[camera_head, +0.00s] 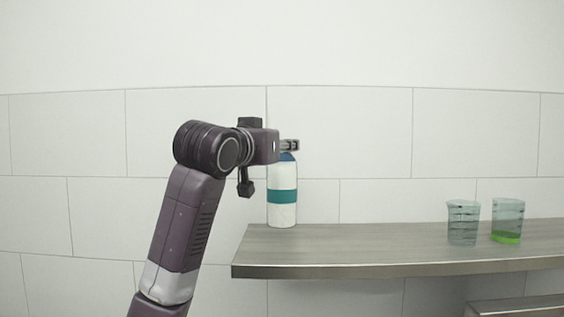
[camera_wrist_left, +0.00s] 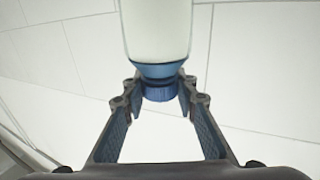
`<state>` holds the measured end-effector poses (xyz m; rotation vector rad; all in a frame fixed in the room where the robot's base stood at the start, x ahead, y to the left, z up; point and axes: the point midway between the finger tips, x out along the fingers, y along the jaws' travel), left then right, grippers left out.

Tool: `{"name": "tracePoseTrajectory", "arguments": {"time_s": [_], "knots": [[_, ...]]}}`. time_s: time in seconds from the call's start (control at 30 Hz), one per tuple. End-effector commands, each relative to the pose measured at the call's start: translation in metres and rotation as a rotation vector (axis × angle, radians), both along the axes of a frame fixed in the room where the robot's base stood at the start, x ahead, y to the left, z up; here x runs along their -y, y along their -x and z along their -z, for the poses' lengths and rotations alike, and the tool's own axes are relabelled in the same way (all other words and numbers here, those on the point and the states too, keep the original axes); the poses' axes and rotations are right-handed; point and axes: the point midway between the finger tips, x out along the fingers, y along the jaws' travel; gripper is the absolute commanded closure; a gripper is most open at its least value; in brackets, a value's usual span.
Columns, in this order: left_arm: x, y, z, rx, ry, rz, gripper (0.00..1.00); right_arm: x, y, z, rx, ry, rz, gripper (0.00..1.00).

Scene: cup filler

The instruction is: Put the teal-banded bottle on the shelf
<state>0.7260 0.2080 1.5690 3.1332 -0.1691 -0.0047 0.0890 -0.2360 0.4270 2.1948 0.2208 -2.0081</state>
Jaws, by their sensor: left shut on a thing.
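The teal-banded bottle (camera_head: 283,209) is white with a teal band and a blue top, and is upright at the left end of the shelf (camera_head: 330,271). Its base appears at the level of the shelf's top surface; I cannot tell for sure whether it touches. My left gripper (camera_head: 291,146) is shut on the bottle's blue cap from the left. In the left wrist view the bottle (camera_wrist_left: 158,30) shows with its blue cap between the fingers of the left gripper (camera_wrist_left: 160,98). My right gripper is not in view.
Two clear cups stand to the right on the shelf: one (camera_head: 463,224) looks empty, the other (camera_head: 508,222) holds green liquid at its bottom. The shelf between bottle and cups is clear. A lower grey surface (camera_head: 518,306) shows at bottom right. A tiled wall is behind.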

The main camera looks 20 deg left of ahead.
Motion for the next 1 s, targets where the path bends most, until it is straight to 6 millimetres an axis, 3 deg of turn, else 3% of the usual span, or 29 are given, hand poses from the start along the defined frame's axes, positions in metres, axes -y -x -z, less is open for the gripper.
{"name": "tracePoseTrajectory", "arguments": {"time_s": [0.3, 0.7, 0.73, 0.87, 1.0], "knots": [[0.000, 0.001, 0.032, 0.006, 0.000, 0.001, 1.00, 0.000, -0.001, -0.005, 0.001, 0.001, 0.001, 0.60], [0.000, 0.001, 0.038, 0.006, 0.001, 0.001, 1.00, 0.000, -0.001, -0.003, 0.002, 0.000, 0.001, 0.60], [0.001, 0.000, 0.039, 0.001, 0.000, 0.001, 0.70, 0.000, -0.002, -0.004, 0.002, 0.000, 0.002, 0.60], [0.001, 0.000, 0.039, 0.000, 0.000, 0.001, 0.56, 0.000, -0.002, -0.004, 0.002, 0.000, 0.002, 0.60], [0.001, 0.000, 0.039, 0.000, 0.000, 0.001, 0.56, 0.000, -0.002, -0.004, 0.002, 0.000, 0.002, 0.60]]}}
